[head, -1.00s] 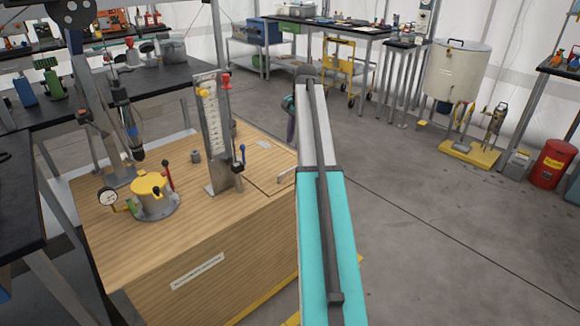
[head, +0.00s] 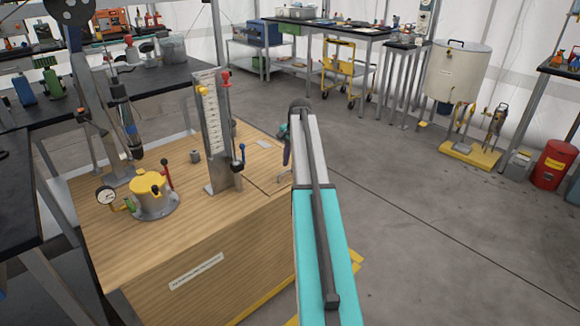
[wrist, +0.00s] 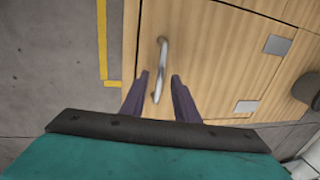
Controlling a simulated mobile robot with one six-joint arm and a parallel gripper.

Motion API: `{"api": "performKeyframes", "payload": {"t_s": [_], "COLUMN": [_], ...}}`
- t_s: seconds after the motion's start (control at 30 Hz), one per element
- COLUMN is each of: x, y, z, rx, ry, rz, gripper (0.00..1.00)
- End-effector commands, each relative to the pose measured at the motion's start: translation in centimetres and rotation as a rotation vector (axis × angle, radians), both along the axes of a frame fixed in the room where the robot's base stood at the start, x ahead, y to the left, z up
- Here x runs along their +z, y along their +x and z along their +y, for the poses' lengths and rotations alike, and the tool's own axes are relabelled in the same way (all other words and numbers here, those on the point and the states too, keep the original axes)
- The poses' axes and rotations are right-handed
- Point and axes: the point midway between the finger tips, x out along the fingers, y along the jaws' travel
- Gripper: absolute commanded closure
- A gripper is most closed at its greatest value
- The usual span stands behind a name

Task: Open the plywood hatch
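The plywood hatch (head: 268,180) is set in the right end of the wooden cabinet's top, partly hidden behind my arm. In the wrist view the hatch (wrist: 215,70) shows large, with a curved silver handle (wrist: 158,82) and two grey hinge plates on the far right side. My gripper (wrist: 160,76) is open, with one dark purple finger on each side of the handle in the picture. I cannot tell whether the fingers are level with the handle or still above it. In the head view my gripper (head: 287,150) is mostly hidden behind the arm, beside the hatch. The hatch looks closed.
On the cabinet top (head: 120,235) stand an upright gauge panel (head: 212,130) with a blue-knobbed lever and a yellow-topped valve fitting (head: 150,193). A small grey cylinder (head: 195,156) stands behind. Open floor (head: 430,220) lies to the right.

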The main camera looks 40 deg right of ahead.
Motion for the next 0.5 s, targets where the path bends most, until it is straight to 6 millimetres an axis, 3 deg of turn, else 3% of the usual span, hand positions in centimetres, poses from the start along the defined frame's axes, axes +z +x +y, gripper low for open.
{"api": "performKeyframes", "payload": {"t_s": [0.43, 0.5], "x": [-0.77, -0.76], "y": [0.17, 0.16], "z": [0.01, 0.01], "rx": [0.0, 0.0], "ry": [0.0, 0.0], "rz": [0.0, 0.0], "gripper": [0.72, 0.84]}}
